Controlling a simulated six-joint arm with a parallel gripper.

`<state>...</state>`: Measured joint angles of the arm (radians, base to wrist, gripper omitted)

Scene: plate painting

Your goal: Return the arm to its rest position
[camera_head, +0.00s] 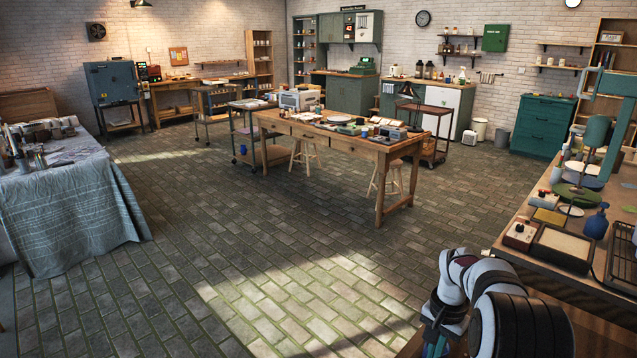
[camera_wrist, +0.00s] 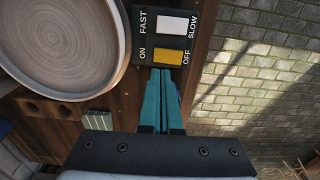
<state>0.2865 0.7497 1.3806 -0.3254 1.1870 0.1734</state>
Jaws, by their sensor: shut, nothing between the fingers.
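My gripper (camera_wrist: 163,75) shows in the wrist view as two teal fingers pressed together, shut and empty. Its tips appear just short of a dark green control box (camera_wrist: 146,48) marked FAST, SLOW, ON and OFF. A yellow switch (camera_wrist: 168,57) lies right ahead of the tips; I cannot tell whether they touch the box. A white switch (camera_wrist: 174,24) is beyond it. In the head view my arm is bent down at the bottom right, with its end cut off by the frame edge.
A round grey-beige disc (camera_wrist: 65,45) lies left of the box on a brown wooden surface (camera_wrist: 125,100). Brick floor (camera_wrist: 255,60) lies to the right, past the edge. In the head view, a cluttered workbench (camera_head: 515,257) stands at the right, and open floor (camera_head: 250,240) fills the middle.

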